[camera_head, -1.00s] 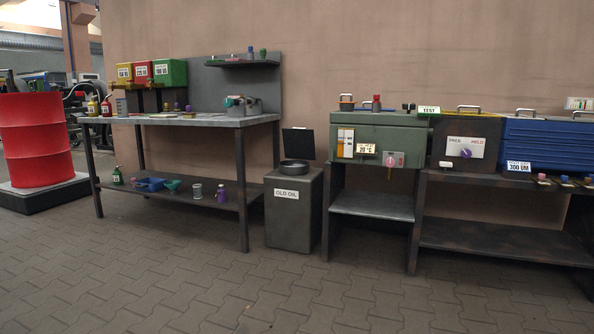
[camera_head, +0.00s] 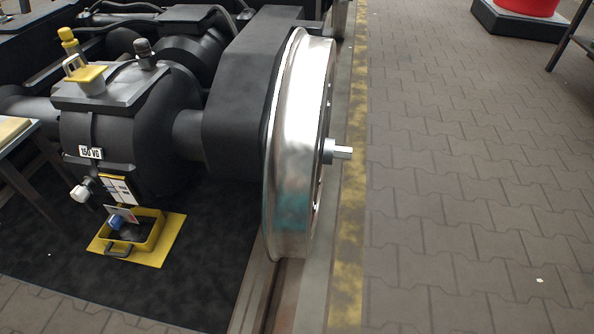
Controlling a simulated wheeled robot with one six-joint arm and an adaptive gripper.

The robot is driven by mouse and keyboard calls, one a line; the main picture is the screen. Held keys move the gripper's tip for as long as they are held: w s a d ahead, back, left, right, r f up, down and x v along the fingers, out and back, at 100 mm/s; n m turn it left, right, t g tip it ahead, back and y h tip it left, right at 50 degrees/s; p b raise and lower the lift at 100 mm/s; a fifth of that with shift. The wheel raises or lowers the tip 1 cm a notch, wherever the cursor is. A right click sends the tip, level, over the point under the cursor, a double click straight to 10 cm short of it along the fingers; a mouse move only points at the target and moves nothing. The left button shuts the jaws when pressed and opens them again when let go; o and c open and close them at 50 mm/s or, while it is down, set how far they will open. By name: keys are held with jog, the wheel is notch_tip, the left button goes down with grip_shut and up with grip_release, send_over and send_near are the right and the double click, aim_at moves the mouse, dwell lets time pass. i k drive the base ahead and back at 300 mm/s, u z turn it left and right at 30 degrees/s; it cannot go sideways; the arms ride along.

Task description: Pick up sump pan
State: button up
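The sump pan is most likely the yellow open box (camera_head: 150,232) at the lower left of the head view. It sits on a flat yellow plate (camera_head: 160,252) on the dark mat, below the gearbox. A dark handle (camera_head: 117,247) is on its near side. A small blue item and a pale tag show at the pan, and its inside looks dark. My gripper is not in view.
The dark gearbox (camera_head: 125,120), labelled 150 VG, stands over the pan. A large steel wheel (camera_head: 295,150) with a protruding axle end stands on a rail to the right. A table corner (camera_head: 15,130) juts in at left.

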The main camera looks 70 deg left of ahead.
aim_at(144, 236)
jog(key=u, duration=3.75)
jog(key=i, duration=1.6)
jog(key=u, duration=1.6)
